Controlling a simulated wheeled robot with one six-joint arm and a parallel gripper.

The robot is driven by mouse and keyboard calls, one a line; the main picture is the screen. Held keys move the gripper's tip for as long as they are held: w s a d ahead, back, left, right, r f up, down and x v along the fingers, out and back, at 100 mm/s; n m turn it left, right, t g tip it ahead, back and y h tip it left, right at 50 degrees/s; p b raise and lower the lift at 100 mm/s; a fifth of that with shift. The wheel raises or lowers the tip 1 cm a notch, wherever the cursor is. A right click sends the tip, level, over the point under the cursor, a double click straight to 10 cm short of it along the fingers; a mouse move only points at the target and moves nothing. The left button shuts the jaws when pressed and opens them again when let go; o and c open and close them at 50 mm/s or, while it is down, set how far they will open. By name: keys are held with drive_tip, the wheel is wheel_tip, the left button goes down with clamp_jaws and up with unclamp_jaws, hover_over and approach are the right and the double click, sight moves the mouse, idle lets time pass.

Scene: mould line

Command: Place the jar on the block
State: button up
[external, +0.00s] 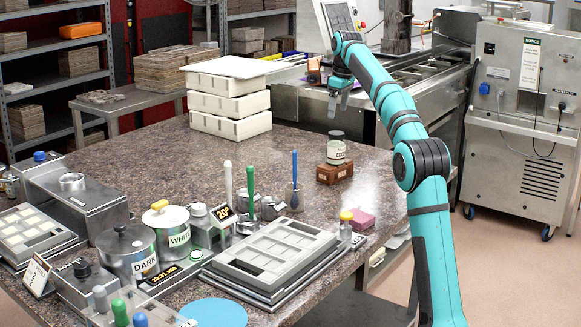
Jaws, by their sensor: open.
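A small glass jar (336,152) with a dark lid and a pale label stands upright on a brown block (335,173) with lettering on its front. The block rests on the stone-topped table towards its right side. My gripper (338,108) hangs above and slightly behind the jar in the picture, pointing down, apart from it. It is open with nothing seen between its fingers. A second small jar with a yellow lid (346,226) stands nearer the front edge.
White stacked boxes (230,105) stand at the back. Stacked mould trays (272,258), metal pots (128,250) and upright tools crowd the front left. A pink block (357,219) lies near the right edge. The table (200,160) is clear around the middle.

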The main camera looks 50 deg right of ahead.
drive_tip(key=s+a+r+m+t+h, duration=0.1)
drive_tip(key=s+a+r+t, duration=0.35)
drive_tip(key=a, duration=1.15)
drive_tip(key=s+a+r+t+h, duration=0.25)
drive_tip(key=s+a, duration=0.25)
drive_tip(key=a, duration=1)
drive_tip(key=s+a+f+t+y, duration=0.1)
drive_tip(key=s+a+f+t, duration=0.3)
drive_tip(key=s+a, duration=0.5)
drive_tip(key=s+a+f+t+y, duration=0.2)
drive_tip(key=s+a+f+t, duration=0.2)
drive_tip(key=s+a, duration=0.6)
drive_tip(key=shift+s+a+f+m+t, duration=0.35)
drive_tip(key=shift+s+f, duration=0.95)
drive_tip(key=shift+s, duration=1.4)
drive_tip(key=shift+d+y, duration=0.1)
drive_tip(key=shift+y, duration=0.15)
